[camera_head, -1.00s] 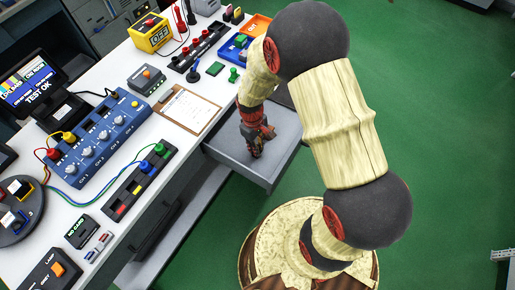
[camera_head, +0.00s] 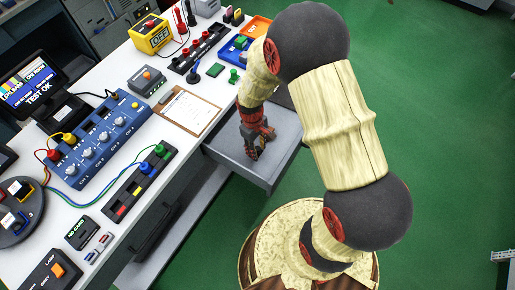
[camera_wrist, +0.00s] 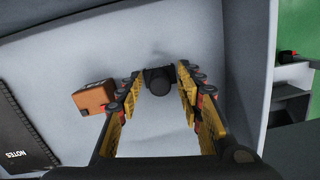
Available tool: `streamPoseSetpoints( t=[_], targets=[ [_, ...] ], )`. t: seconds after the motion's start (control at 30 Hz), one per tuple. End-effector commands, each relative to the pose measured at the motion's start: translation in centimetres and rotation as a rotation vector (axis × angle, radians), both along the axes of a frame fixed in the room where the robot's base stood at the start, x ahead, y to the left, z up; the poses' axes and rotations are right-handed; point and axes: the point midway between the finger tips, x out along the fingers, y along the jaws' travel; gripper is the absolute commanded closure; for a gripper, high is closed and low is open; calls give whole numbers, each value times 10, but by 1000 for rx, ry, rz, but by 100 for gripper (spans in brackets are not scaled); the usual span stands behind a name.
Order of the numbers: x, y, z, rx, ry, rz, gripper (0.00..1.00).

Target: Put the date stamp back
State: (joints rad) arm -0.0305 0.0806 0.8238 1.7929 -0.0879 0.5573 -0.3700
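A black round-topped object (camera_wrist: 160,80), possibly the date stamp, stands in the open grey drawer (camera_head: 225,150). In the wrist view my gripper (camera_wrist: 160,76) is open, with one yellow-padded finger on each side of this object. Narrow gaps seem to show between the finger pads and it. Its lower part is hidden below its top. In the head view my gripper (camera_head: 253,150) points down into the drawer, and the object there is hidden by it.
An orange-brown box (camera_wrist: 94,97) and a black notebook marked NOTES (camera_wrist: 20,135) lie in the drawer left of my gripper. On the bench, a clipboard (camera_head: 190,110), a dark blue knobbed stand (camera_head: 193,74) and a small green knobbed piece (camera_head: 233,76) stand near the drawer.

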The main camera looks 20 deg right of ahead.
Motion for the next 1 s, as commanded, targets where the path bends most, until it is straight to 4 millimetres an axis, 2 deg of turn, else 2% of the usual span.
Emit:
streamPoseSetpoints(
  t=[0.5,0.77,0.83,0.93,1.0],
  targets=[
    [11,5,96,0,-2,1,63],
    [14,6,120,0,-5,-1,63],
    [15,6,132,0,-21,-12,63],
    [15,5,167,3,-70,-46,63],
    [13,4,204,8,-125,-85,63]
  ],
)
